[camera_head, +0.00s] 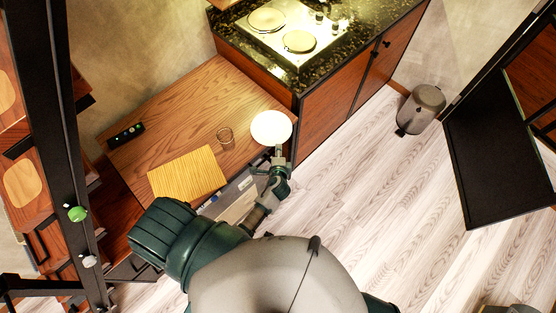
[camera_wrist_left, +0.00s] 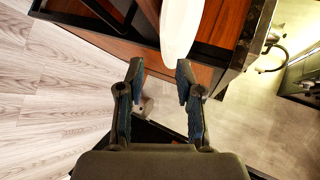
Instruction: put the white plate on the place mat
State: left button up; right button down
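The white plate (camera_head: 271,127) is at the right end of the wooden table, by its front edge; I cannot tell whether it overhangs. The yellow place mat (camera_head: 187,174) lies flat at the table's front left, apart from the plate. My left gripper (camera_head: 278,158) is just in front of the plate, at the table edge. In the left wrist view the fingers (camera_wrist_left: 160,68) are spread with nothing between them, and the plate (camera_wrist_left: 181,25) is beyond the fingertips, its near rim close to the right one. My right gripper is not in view.
A black remote-like object (camera_head: 126,135) lies at the far left. A counter with a hob (camera_head: 285,27) adjoins the table's right end. A grey bin (camera_head: 420,108) stands on the floor.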

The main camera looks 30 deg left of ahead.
pick_arm(q)
jog(key=v, duration=0.7)
jog(key=shift+s+a, duration=0.2)
jog(key=shift+f, duration=0.1)
jog(key=s+d+f+n+g+h, duration=0.1)
jog(key=s+f+g, duration=0.1)
jog(key=s+f, duration=0.5)
jog(key=s+d+f+n+g+h, duration=0.1)
jog(key=s+f+h, duration=0.1)
jog(key=f, duration=0.9)
jog(key=s+d+f+n+g+h, duration=0.1)
jog(key=s+f+g, duration=0.1)
jog(key=s+f, duration=0.5)
jog(key=s+a+f+n+g, duration=0.2)
jog(key=s+a+f+n, duration=0.1)
jog(key=s+f, duration=0.4)
jog(key=s+a+f+n+g+h, duration=0.1)
jog(key=s+a+f+n+g, duration=0.2)
jog(key=s+f, duration=0.5)
jog(key=s+a+n, duration=0.1)
jog(key=s, duration=0.5)
jog(key=shift+s+n, duration=0.3)
jog(key=shift+d+f, duration=0.1)
jog(key=shift+d, duration=0.05)
jog(key=shift+c, duration=0.3)
